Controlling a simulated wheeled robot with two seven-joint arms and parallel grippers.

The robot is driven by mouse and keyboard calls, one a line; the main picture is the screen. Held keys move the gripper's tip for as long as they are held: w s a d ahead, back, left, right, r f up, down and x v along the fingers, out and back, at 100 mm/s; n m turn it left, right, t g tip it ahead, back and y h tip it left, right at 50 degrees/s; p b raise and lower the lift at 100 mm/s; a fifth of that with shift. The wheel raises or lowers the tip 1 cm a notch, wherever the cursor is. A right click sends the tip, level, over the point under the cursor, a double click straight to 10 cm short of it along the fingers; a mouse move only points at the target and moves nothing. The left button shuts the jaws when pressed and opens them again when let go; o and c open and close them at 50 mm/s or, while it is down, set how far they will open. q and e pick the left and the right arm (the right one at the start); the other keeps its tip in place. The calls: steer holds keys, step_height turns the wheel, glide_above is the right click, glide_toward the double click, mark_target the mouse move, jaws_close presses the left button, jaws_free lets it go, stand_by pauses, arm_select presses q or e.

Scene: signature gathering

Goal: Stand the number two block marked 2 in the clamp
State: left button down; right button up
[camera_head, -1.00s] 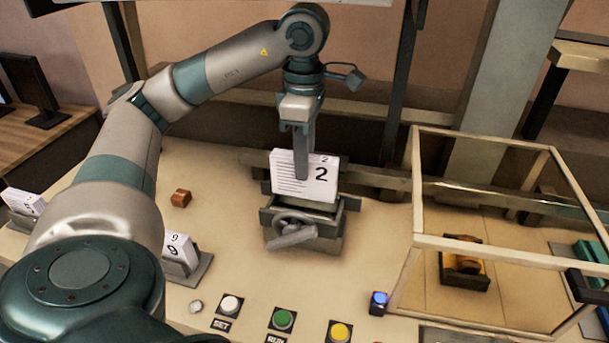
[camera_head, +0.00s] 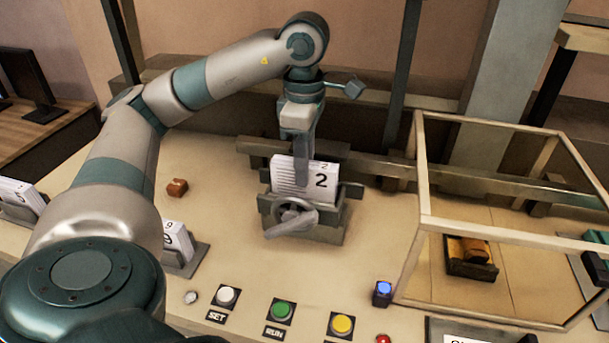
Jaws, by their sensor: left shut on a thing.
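The number two block (camera_head: 287,177) is white, with a large black 2 on its face and printed lines on its left side. It stands upright in the grey clamp (camera_head: 327,234), its lower part hidden between the jaws. The clamp has a round handle (camera_head: 293,216) on its front. My left gripper (camera_head: 302,180) reaches down from above and is shut on the number two block, one finger showing across its front face. My right gripper is not in view.
White blocks (camera_head: 176,243) stand in holders at the left. White, green (camera_head: 282,311) and yellow buttons line the front. A framed enclosure (camera_head: 421,170) fills the right.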

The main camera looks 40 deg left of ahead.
arm_select(q)
steer(key=shift+f, duration=0.9)
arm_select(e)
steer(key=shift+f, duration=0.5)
arm_select(q)
steer(key=shift+b, duration=0.3)
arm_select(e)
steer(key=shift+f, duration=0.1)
arm_select(q)
steer(key=shift+f, duration=0.15)
steer(key=c, duration=1.5)
jaws_free()
steer(key=shift+r, duration=0.2)
steer(key=shift+r, duration=0.1)
